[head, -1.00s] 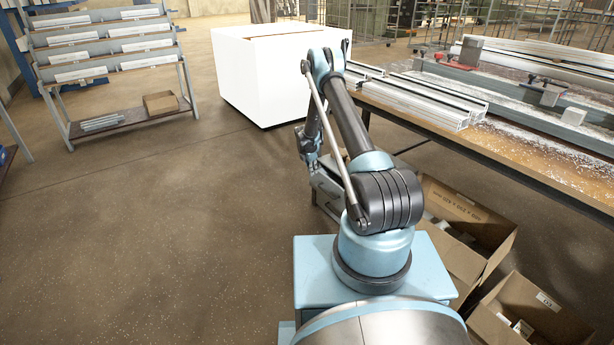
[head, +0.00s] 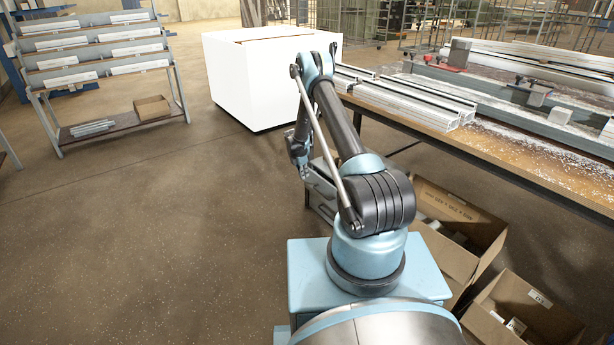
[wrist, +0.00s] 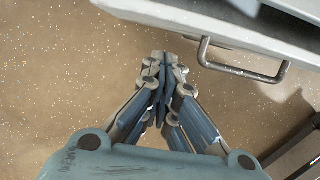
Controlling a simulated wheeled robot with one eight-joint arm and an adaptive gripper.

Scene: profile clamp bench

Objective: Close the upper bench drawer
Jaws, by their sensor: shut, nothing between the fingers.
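The upper bench drawer shows in the wrist view as a pale grey front edge (wrist: 190,17) at the top right, with a bar handle (wrist: 243,73) on its front. It stands open at least partly, as its inside shows at the top edge. My gripper (wrist: 164,58) is shut and empty, with its fingertips left of the handle and apart from it in the picture. In the head view a grey drawer (head: 321,201) sticks out beneath the bench, partly hidden by my arm. The fingertips are not clear there.
The workbench (head: 520,165) carries aluminium profiles (head: 425,105) and clamps. Open cardboard boxes (head: 455,235) stand on the floor right of my base. A white block (head: 262,85) stands behind my arm, and a rack (head: 100,75) is at the far left. The floor at left is clear.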

